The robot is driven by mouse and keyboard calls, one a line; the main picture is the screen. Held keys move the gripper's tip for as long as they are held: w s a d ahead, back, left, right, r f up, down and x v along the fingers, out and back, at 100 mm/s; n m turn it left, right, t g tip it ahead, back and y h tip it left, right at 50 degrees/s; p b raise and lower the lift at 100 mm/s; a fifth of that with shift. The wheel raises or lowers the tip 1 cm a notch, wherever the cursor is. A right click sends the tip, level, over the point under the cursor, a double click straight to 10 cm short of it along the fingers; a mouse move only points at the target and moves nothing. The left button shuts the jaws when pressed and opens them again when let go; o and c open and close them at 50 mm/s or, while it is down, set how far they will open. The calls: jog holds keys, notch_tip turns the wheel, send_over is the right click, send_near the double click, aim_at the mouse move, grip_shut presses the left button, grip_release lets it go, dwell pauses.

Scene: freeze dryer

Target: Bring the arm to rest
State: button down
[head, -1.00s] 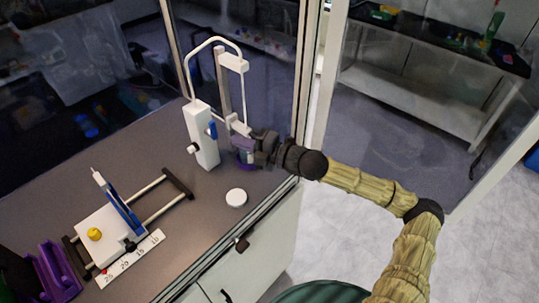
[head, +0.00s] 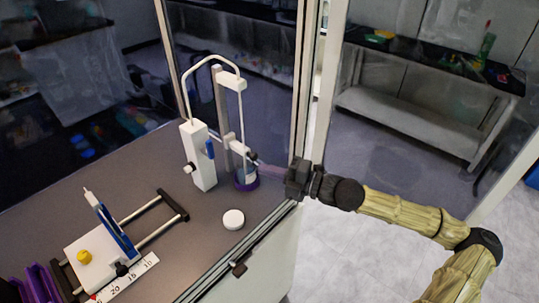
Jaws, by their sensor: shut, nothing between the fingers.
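My gripper (head: 262,165) is at the right edge of the dark bench, with its fingers pointing left toward the white freeze dryer stand (head: 201,160). It is shut and empty. A small purple-based vessel (head: 246,183) stands under the stand's arm, to the left of my fingers. A gap shows between the vessel and the dark body of my gripper; whether the fingertips touch the vessel is hard to tell. My arm stretches out to the right, beyond the bench edge.
A round white lid (head: 233,219) lies on the bench in front of the stand. A white device with a blue lever (head: 118,230) and rails is at left. A metal door frame (head: 304,90) rises close behind my gripper. A dark-topped table (head: 430,65) is at back right.

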jog(key=s+a+f+n+g+h, duration=0.2)
jog(key=s+a+f+n+g, duration=0.25)
jog(key=f+n, duration=0.2)
jog(key=s+d+f+n+g+h, duration=0.3)
jog(key=s+f+n+h, duration=0.55)
jog(key=n, duration=0.75)
jog(key=s+d+r+n+t+h, duration=0.1)
jog(key=d+r+n+h, duration=0.2)
jog(key=d+n, duration=0.6)
jog(key=s+d+r+n+t+h, duration=0.1)
jog(key=d+r+n+t+h, duration=0.1)
jog(key=d+r+n, duration=0.6)
jog(key=shift+s+d+n+h, duration=0.3)
jog(key=shift+d+n+h, duration=0.15)
jog(key=shift+n+h, duration=0.25)
jog(key=shift+t, duration=0.25)
